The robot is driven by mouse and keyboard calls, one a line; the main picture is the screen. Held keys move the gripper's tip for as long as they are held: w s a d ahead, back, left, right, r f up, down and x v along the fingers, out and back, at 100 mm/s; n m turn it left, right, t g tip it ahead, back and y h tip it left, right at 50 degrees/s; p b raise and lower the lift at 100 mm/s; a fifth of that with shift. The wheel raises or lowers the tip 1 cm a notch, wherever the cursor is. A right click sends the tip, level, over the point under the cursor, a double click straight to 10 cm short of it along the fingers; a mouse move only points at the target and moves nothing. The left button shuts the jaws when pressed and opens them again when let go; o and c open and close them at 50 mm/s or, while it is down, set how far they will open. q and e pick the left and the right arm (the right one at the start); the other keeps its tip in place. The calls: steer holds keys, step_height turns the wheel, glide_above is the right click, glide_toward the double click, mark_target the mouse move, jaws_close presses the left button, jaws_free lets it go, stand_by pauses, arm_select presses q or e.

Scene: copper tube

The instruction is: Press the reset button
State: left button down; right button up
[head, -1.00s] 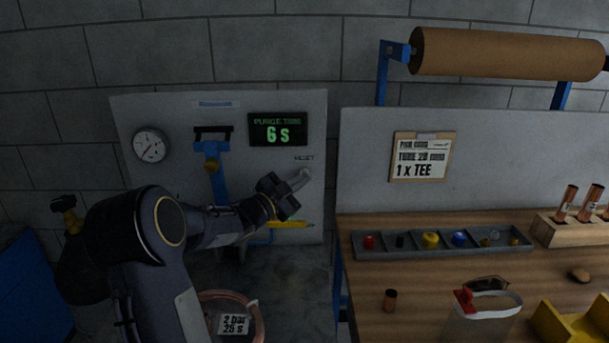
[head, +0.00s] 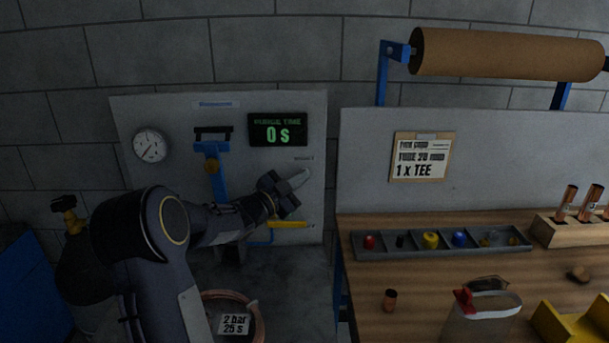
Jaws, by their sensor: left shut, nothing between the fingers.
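The panel (head: 265,105) stands upright at the left against the wall. Its display (head: 277,129) reads 0 s in green. A small reset label (head: 303,159) is printed below the display. My left gripper (head: 303,176) is shut and empty, with its pale fingertips at the panel just under that label. The reset button itself is hidden behind the fingertips, and I cannot tell how deep it sits. My right gripper is out of view.
A round gauge (head: 150,145), a blue clamp (head: 213,165) and a yellow lever (head: 289,224) are on the panel. A copper coil (head: 259,325) with a tag lies below. A wooden bench (head: 420,290) with a parts tray (head: 384,252) stands at the right.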

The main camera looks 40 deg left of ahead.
arm_select(q)
steer(key=shift+s+d, duration=0.1)
steer(key=shift+s+d+b, duration=0.5)
steer(key=shift+s+b, duration=0.05)
steer(key=shift+s, duration=0.05)
steer(key=s+d+b, duration=0.2)
steer(key=s+d, duration=0.1)
steer(key=shift+s+d, duration=0.1)
steer(key=shift+s, duration=0.3)
stand_by(1.0)
